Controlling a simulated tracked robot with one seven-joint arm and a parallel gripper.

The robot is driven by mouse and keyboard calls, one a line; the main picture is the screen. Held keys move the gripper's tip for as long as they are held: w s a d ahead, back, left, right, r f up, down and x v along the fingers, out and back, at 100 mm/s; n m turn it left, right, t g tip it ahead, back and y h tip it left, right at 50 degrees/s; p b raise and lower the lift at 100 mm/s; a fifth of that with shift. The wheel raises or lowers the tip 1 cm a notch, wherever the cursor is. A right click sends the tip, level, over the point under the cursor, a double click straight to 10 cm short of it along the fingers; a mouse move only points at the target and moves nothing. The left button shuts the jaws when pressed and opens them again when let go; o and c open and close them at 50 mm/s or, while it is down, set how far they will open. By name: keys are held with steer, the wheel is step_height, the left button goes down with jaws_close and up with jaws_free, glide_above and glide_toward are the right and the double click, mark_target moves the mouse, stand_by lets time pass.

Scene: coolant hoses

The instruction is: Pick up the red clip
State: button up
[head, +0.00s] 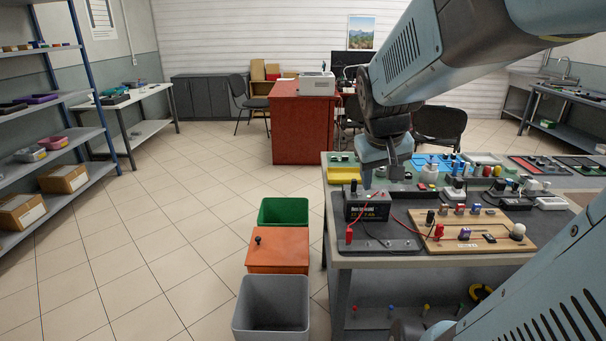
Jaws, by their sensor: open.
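A small red clip (349,236) stands at the front left of the dark mat (395,243) on the workbench, just in front of the black battery (367,205). A second red clip-like piece (438,231) is on the wooden board (475,232), at the end of a red wire. I cannot tell which of the two the task means. My gripper (382,178) hangs from my arm above the bench, behind or over the battery. It is open, with nothing seen between its fingers, and it is apart from both red pieces. Its fingertips are small and partly hidden in this view.
The wooden board carries knobs and small blocks. Several coloured parts and trays crowd the back of the bench (430,260). A green bin (283,204), an orange box (277,248) and a grey bin (272,305) stand left of it. Floor farther left is clear.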

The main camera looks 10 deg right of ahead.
steer(key=w+d+f+g, duration=0.1)
steer(key=w+d+f, duration=0.3)
steer(key=d, duration=0.2)
steer(key=m+t+y, duration=0.1)
steer(key=m+y, duration=0.1)
glide_toward(441, 225)
steer(key=shift+x, duration=3.35)
steer(key=shift+d+f, duration=0.1)
steer(key=shift+f, duration=0.1)
steer(key=shift+x, duration=2.45)
